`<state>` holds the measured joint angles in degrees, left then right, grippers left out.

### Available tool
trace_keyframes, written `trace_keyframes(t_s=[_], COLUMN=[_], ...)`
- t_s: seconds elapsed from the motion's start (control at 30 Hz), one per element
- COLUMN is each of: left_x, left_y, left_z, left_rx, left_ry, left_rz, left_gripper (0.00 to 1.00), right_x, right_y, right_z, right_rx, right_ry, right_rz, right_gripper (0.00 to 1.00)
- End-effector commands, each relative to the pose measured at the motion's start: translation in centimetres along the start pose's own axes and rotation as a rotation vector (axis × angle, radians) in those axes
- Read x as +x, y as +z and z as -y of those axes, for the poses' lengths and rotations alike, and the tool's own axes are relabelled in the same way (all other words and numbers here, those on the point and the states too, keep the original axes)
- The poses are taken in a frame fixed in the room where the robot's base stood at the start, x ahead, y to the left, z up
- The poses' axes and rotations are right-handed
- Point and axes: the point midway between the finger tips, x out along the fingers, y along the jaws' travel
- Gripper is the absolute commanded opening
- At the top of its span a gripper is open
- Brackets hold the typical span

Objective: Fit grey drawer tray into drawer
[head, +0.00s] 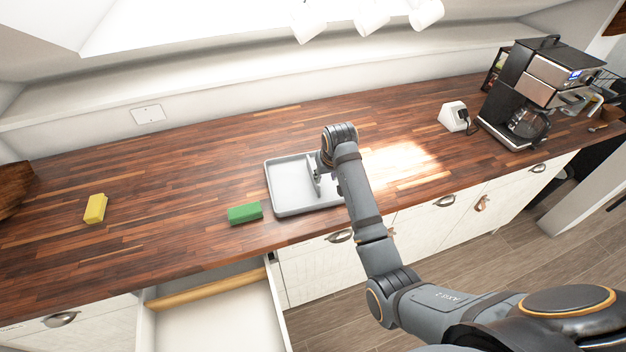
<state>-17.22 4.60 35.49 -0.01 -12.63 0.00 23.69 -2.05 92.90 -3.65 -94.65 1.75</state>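The grey drawer tray (287,198) lies flat on the wooden counter, near its front edge in the middle of the head view. It has a raised divider, and its right part is hidden behind my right arm. My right gripper (318,178) is over the tray beside the divider. Its fingers are small and partly covered by the wrist, so I cannot tell whether they touch the tray or are shut. The open drawer (220,326) is below the counter at the bottom left, with a wooden bar (208,288) across it. My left gripper is not in view.
A green sponge (245,213) lies just left of the tray, and a yellow sponge (95,208) lies farther left. A coffee maker (526,92) and a white socket block (454,116) stand at the back right. The counter between the sponges is clear.

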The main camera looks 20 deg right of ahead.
Motion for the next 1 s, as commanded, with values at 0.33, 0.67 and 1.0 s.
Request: trace_keyframes(t_s=[0.33, 0.67, 1.0], left_x=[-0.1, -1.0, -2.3], left_y=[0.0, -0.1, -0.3], left_z=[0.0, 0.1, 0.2], left_rx=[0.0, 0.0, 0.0], left_ry=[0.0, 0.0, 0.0], left_rz=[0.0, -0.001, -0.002], left_gripper=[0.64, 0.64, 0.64], right_x=[-1.6, 3.1, 5.6], right_y=[-4.9, -4.9, -5.0], right_z=[1.5, 1.6, 1.9], right_rx=[-0.003, -0.004, -0.004], right_ry=[-0.015, -0.015, -0.015], right_rz=[-0.008, -0.007, -0.005], right_gripper=[0.36, 0.36, 0.36])
